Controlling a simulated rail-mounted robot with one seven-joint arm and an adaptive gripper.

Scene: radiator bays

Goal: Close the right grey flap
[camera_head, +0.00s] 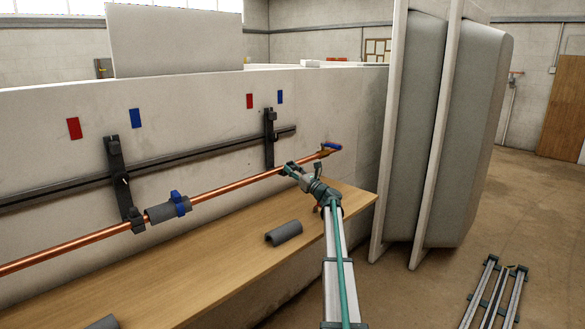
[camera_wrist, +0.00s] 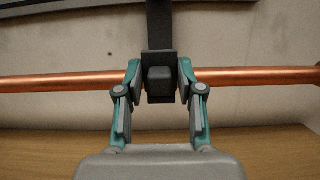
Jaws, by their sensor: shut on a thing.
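The right grey flap (camera_wrist: 159,80) is a dark grey block on the right pipe bracket. In the wrist view it sits in front of the copper pipe (camera_wrist: 60,83) and hides a short length of it. My gripper (camera_wrist: 160,72) has one teal fingertip on each side of the flap and is shut on it. In the head view my gripper (camera_head: 299,171) is at the lower end of the right black bracket (camera_head: 269,140), and the flap is hidden behind it. Whether the flap is latched cannot be told.
The left bracket (camera_head: 117,165) carries the pipe beside a grey sleeve (camera_head: 160,213) with a blue clip (camera_head: 178,200). A blue-handled valve (camera_head: 332,146) is at the pipe's right end. A grey half-shell (camera_head: 284,233) lies on the wooden bench (camera_head: 215,265). Tall panels (camera_head: 425,130) stand right.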

